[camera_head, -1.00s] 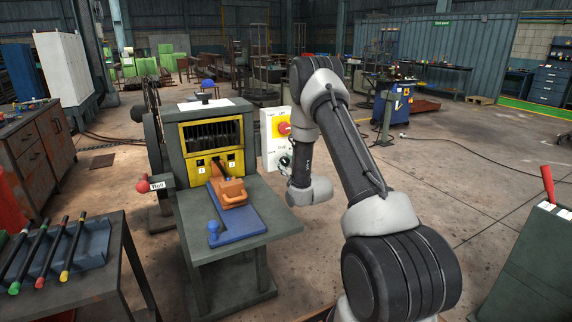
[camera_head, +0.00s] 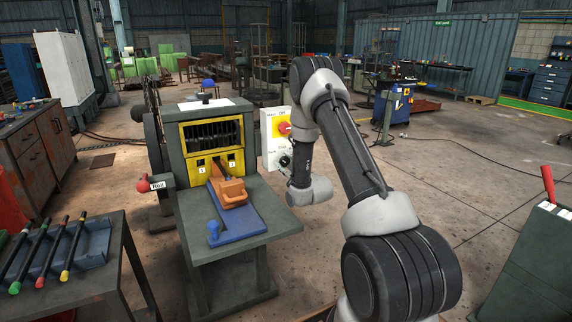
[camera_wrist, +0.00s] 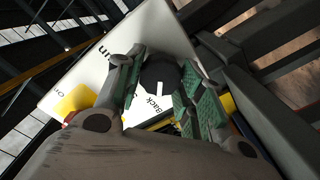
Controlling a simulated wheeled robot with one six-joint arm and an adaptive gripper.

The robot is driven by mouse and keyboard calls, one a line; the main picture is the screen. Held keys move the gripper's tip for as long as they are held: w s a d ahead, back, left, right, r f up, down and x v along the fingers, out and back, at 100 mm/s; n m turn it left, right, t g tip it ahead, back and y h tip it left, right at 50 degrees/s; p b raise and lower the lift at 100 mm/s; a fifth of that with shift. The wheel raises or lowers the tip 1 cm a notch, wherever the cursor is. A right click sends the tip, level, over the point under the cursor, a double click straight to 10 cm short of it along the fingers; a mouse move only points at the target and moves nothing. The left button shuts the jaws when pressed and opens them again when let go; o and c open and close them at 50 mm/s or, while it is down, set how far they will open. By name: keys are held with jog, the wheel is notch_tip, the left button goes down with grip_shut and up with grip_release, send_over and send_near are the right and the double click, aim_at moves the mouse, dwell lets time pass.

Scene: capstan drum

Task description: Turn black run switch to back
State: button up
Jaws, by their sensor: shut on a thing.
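The black run switch (camera_wrist: 159,75) is a round knob on a white control panel (camera_wrist: 107,62). It sits between the green-padded fingers of my gripper (camera_wrist: 162,77), which is shut on it. The knob's white mark points down in the wrist view, toward the word "Back" printed beside it. In the head view the white panel (camera_head: 270,152) stands right of the machine, and the dark knob (camera_head: 285,160) shows only in part, beside my wrist. My fingers are hard to make out there.
A red knob on a yellow plate (camera_head: 284,129) sits above the switch on the same panel. The grey-green machine (camera_head: 193,138) with its table, blue slide (camera_head: 238,223) and orange block (camera_head: 229,193) stands just left.

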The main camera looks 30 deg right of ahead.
jog(key=o, duration=1)
jog(key=s, duration=1.2)
